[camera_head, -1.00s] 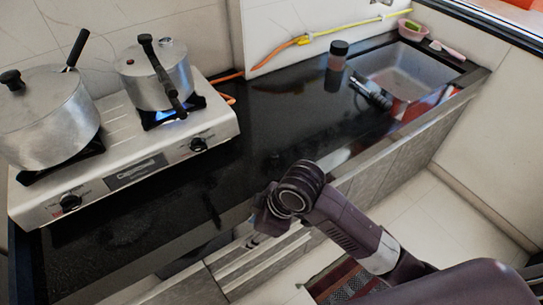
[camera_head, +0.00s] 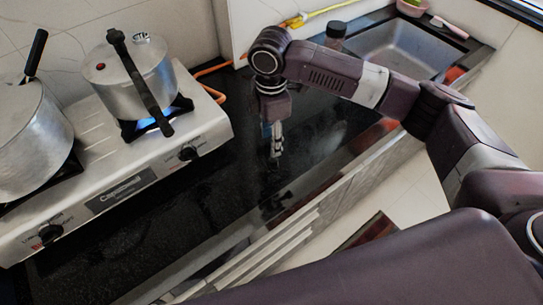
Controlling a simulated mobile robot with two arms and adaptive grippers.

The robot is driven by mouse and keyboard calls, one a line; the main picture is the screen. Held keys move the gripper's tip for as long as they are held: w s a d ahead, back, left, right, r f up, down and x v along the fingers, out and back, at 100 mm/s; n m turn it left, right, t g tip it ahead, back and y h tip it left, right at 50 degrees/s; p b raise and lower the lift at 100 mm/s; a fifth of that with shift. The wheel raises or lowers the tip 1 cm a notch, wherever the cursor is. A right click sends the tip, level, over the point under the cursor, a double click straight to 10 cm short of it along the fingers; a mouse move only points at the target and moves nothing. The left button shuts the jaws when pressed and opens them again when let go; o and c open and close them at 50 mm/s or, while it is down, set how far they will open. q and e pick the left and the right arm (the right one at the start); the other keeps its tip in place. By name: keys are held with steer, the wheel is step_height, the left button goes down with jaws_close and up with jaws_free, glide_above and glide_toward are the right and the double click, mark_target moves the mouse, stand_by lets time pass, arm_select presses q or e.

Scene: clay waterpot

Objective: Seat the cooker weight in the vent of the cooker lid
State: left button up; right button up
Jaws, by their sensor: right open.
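The pressure cooker (camera_head: 143,91) is a silver pot on the far burner of the stove. Its lid (camera_head: 101,56) is on, with a long black handle (camera_head: 138,74) across it and a red spot on its left. I cannot make out the vent clearly. My right gripper (camera_head: 275,154) points down over the black counter, right of the stove, with its fingers low near the surface. It is open. The cooker weight cannot be told apart; a small dark shape (camera_head: 272,165) lies by the fingertips. My left gripper is not in view.
The stove (camera_head: 120,190) has a blue flame under the cooker. A larger silver pot (camera_head: 28,140) is at the left. An orange hose (camera_head: 212,70) runs behind. A dark-lidded jar (camera_head: 335,33) and a sink (camera_head: 400,50) are at the back right. The near counter is clear.

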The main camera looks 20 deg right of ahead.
mark_target(273, 159)
steer(key=f, duration=0.3)
steer(key=shift+s+d+p, duration=0.1)
steer(key=shift+s+p, duration=0.15)
steer(key=shift+p, duration=0.15)
steer(key=f, duration=0.3)
steer(key=shift+d+f+p, duration=0.2)
steer(key=shift+f+p, duration=0.1)
steer(key=shift+p, duration=0.1)
steer(key=shift+f, duration=0.35)
steer(key=c, duration=1.1)
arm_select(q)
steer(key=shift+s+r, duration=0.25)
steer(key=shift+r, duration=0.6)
arm_select(e)
jaws_close()
